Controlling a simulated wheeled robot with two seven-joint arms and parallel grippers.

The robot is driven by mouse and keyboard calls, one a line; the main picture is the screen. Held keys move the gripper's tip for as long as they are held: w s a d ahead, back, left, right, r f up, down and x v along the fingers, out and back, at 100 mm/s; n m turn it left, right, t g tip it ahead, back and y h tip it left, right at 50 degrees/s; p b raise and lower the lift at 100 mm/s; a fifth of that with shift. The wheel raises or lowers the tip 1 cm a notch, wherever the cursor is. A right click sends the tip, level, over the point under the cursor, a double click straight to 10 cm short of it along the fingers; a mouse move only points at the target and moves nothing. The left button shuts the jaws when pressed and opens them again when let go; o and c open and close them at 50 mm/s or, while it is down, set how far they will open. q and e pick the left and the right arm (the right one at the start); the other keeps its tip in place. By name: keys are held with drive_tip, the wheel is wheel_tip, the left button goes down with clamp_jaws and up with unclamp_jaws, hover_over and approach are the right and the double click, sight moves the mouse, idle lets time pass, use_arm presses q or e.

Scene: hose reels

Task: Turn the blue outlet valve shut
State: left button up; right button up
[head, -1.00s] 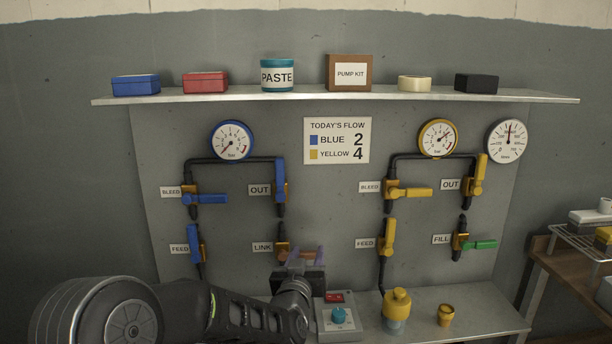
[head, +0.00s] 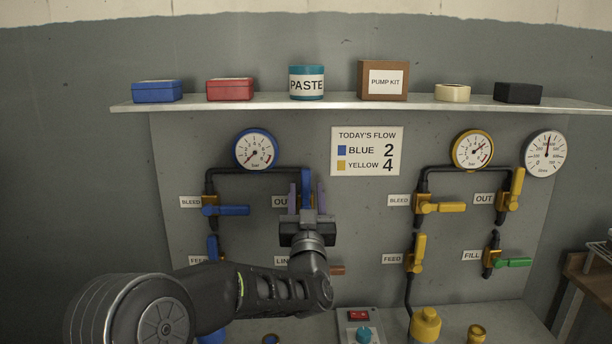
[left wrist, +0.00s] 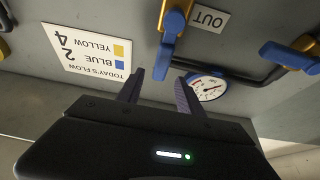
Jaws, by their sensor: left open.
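The blue OUT valve's handle (head: 306,182) stands upright, in line with its pipe. It also shows in the left wrist view, where the picture is upside down (left wrist: 173,30). My left gripper (head: 306,192) is open, with one finger on each side of the handle in the head view. In the left wrist view, the handle's end lies near the gap between the fingertips (left wrist: 160,78); whether they touch it, I cannot tell. The gripper hides the valve's body in the head view. The OUT label (left wrist: 210,17) is beside the valve. My right gripper is out of view.
The blue bleed handle (head: 226,210) points sideways at the left. The blue gauge (head: 255,149) is above, needle low. The flow sign (head: 366,151) is to the right, with yellow valves beyond it. A shelf (head: 340,103) with boxes juts out above. My arm covers the lower left.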

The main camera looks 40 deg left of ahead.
sight(306, 180)
use_arm(q)
drive_tip(key=p+x, duration=0.1)
drive_tip(key=x, duration=0.5)
drive_tip(key=shift+c, duration=0.3)
clamp_jaws()
idle(1.0)
